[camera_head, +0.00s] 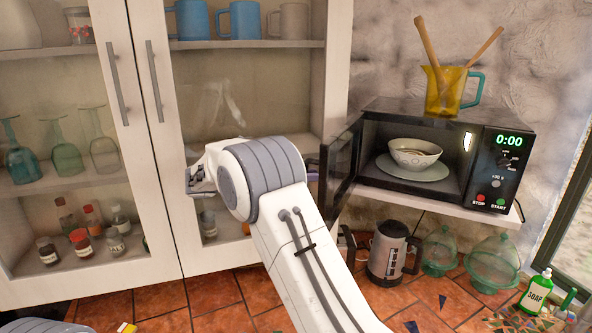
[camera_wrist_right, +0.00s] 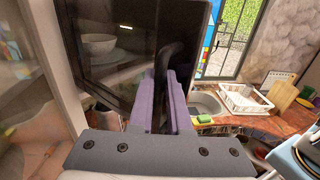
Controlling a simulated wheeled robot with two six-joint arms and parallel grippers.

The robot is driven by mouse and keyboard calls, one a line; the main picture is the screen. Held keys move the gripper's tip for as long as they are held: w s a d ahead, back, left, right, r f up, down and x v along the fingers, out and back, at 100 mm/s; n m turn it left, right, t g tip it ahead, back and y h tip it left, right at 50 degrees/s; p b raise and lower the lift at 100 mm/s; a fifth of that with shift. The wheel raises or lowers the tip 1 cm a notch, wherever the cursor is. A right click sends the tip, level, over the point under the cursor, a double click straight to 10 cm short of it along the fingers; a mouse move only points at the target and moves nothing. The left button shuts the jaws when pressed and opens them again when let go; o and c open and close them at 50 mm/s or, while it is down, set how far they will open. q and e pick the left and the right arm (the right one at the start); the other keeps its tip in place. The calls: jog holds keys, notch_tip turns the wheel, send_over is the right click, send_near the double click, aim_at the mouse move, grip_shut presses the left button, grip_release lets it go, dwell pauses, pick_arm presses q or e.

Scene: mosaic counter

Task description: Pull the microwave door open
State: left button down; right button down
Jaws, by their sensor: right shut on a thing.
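The black microwave (camera_head: 405,190) stands on a white shelf at the right in the head view. Its door (camera_head: 340,172) is swung open to the left, standing out from the front. A patterned white bowl (camera_head: 414,153) sits on the plate inside. My right gripper (camera_head: 313,167) is at the door's outer edge; my white wrist hides most of it. In the right wrist view, its purple fingers (camera_wrist_right: 163,100) are shut on the black door handle (camera_wrist_right: 175,60), beside the dark door panel (camera_wrist_right: 125,45). My left gripper is not in view.
A white glass-door cabinet (camera_head: 165,130) stands close to the left of my right arm. A yellow jug (camera_head: 446,90) with wooden utensils stands on the microwave. A kettle (camera_head: 390,250) and green glass domes (camera_head: 440,247) stand below on the tiled counter.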

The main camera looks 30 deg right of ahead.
jog(key=shift+w+r, duration=0.1)
jog(key=shift+w, duration=0.1)
jog(key=c, duration=1)
grip_release()
jog(key=shift+c, duration=0.2)
jog(key=shift+o, duration=0.9)
jog(key=shift+d, duration=0.15)
jog(key=shift+a, duration=0.2)
